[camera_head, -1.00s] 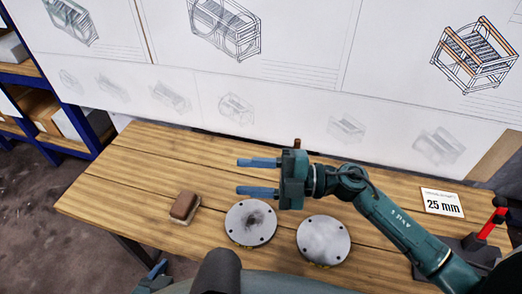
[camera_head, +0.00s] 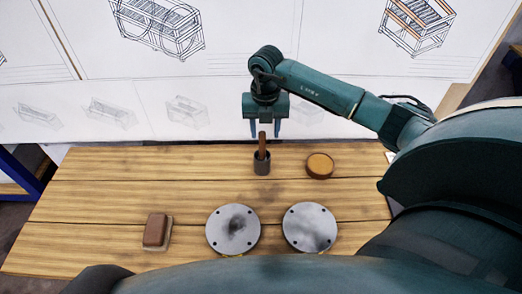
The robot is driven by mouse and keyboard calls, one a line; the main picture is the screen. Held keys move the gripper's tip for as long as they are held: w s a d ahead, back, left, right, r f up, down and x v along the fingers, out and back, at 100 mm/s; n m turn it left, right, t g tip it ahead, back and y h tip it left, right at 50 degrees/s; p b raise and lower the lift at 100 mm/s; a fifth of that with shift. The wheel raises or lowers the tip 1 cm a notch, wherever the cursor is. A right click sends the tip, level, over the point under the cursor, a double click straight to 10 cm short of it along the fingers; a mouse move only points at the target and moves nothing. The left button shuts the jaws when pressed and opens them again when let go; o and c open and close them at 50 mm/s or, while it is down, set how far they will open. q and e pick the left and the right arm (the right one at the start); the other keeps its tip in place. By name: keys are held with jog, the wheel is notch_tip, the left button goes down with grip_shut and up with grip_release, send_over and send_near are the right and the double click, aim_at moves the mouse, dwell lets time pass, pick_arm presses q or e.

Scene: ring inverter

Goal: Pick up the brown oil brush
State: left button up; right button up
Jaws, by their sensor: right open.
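The brown oil brush (camera_head: 262,142) stands upright in a small dark cup (camera_head: 262,168) at the back of the wooden table. Only its brown handle shows; its lower part is hidden in the cup. My right gripper (camera_head: 266,134) is open and points down, with its blue fingers on either side of the upper handle in the picture. I cannot tell whether the fingers touch it. My left gripper is not in view.
A round brown-topped tin (camera_head: 320,166) stands right of the cup. Two round metal plates (camera_head: 233,230) (camera_head: 310,227) lie at the front middle. A brown block brush (camera_head: 157,231) lies at the front left. The table's (camera_head: 110,190) left back is clear. A drawing board (camera_head: 230,60) rises behind.

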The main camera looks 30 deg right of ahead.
aim_at(262, 158)
jog(key=f, duration=0.6)
jog(key=shift+w+a+f+p, duration=0.2)
jog(key=shift+w+a+p, duration=0.1)
jog(key=shift+p, duration=0.05)
grip_shut()
